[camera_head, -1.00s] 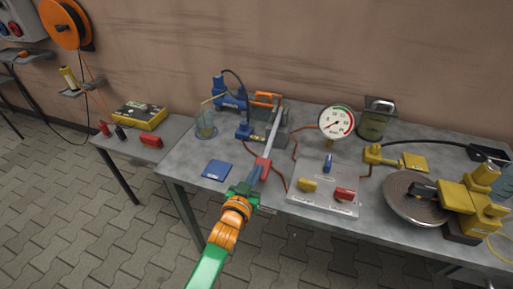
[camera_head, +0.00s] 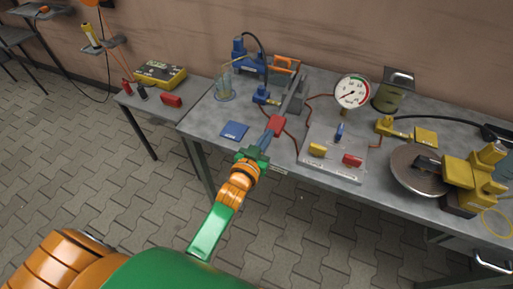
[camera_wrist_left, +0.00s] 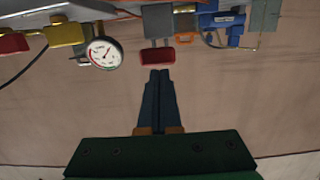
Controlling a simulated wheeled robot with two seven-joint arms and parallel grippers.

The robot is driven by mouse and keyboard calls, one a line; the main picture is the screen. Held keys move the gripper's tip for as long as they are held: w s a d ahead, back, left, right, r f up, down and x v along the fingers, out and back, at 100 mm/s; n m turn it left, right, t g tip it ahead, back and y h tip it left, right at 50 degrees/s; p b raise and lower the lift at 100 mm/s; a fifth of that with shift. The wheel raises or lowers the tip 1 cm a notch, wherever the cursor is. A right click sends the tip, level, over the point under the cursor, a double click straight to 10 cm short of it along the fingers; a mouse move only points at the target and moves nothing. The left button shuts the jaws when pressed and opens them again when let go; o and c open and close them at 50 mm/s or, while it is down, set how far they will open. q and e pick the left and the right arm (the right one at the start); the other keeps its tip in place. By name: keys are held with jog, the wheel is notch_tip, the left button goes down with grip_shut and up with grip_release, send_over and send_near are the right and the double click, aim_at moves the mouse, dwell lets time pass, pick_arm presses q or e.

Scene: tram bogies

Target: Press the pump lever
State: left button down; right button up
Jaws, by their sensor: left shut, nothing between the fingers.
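The pump lever is a grey bar (camera_head: 294,96) with a red grip (camera_head: 277,125) on its near end. It slants from the pump down toward the front table edge. My left gripper (camera_head: 268,140) is shut and empty, its dark fingertips right at the near side of the red grip. In the left wrist view, the red grip (camera_wrist_left: 157,57) sits just beyond the closed fingertips (camera_wrist_left: 158,72); I cannot tell whether they touch. My right gripper is not in view.
A valve panel (camera_head: 333,160) with blue, yellow and red handles and a pressure gauge (camera_head: 351,92) stand right of the lever. Yellow equipment with a round disc (camera_head: 418,170) fills the table's right.

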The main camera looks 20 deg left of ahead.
pick_arm(q)
jog(key=s, duration=0.7)
jog(key=shift+s+a+f, duration=0.2)
jog(key=shift+s+f, duration=0.05)
jog(key=shift+s, duration=0.05)
jog(key=shift+w, duration=0.1)
dwell(1.3)
